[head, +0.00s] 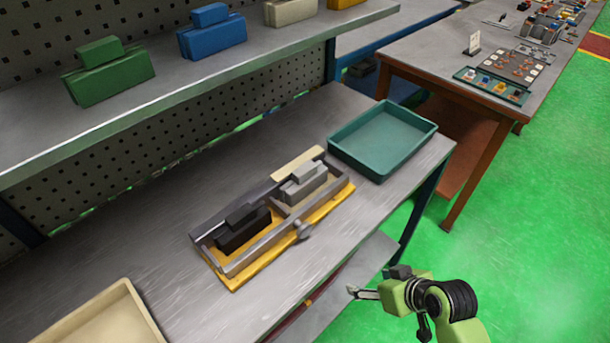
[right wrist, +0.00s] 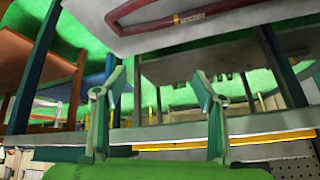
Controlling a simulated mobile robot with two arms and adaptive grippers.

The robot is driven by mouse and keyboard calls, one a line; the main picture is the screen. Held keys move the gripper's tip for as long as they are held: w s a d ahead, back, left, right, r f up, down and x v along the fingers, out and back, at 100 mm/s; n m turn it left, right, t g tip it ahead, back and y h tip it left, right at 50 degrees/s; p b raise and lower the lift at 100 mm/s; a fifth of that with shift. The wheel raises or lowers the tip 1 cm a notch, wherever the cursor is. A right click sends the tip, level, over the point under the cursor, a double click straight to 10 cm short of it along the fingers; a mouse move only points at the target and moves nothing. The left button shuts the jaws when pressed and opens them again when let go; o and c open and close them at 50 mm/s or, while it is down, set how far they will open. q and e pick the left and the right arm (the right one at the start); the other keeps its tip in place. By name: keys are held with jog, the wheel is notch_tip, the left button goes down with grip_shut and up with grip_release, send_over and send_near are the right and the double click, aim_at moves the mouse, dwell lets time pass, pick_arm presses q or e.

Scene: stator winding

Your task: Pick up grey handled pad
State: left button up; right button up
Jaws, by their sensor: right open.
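The grey handled pad (head: 303,182) sits in the right-hand bay of a yellow-based fixture (head: 234,283) on the metal workbench. A black handled pad (head: 243,233) sits in the fixture's left-hand bay. My right gripper (head: 362,292) is in front of the bench's front edge, to the right of and nearer than the fixture, apart from the grey pad. In the right wrist view its two fingers (right wrist: 152,92) are spread wide with nothing between them. The grey pad cannot be made out in that view. My left gripper is out of view.
A teal tray (head: 428,137) stands right of the fixture, and a beige tray (head: 147,318) at the front left. A raised shelf (head: 165,98) behind holds green, blue, beige and yellow handled pads. Another table (head: 408,60) with small parts stands at the back right.

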jog(key=w+a+r+n+y, duration=0.1)
jog(key=w+r, duration=0.1)
jog(key=r, duration=0.3)
jog(key=w+a+r+n+t+y, duration=0.1)
jog(key=w+r, duration=0.1)
jog(key=r, duration=0.3)
jog(key=w+a+r+n+t+y, duration=0.1)
jog(key=w+r, duration=0.2)
jog(key=r, duration=0.2)
jog(key=shift+a+p, duration=0.35)
jog(key=shift+p, duration=0.05)
jog(key=n+t+y, duration=0.1)
jog(key=y, duration=0.1)
send_near(309, 171)
jog(key=shift+n, duration=0.3)
jog(key=p+x, duration=0.4)
jog(key=x, duration=0.4)
jog(key=shift+a, duration=0.2)
jog(key=shift+w+a+f, duration=0.2)
jog(key=shift+w+f, duration=0.05)
jog(key=shift+w, duration=0.05)
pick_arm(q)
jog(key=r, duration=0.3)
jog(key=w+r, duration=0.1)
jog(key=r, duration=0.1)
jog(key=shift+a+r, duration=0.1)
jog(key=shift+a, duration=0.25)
pick_arm(e)
jog(key=shift+t+y, duration=0.3)
jog(key=shift+d, duration=0.1)
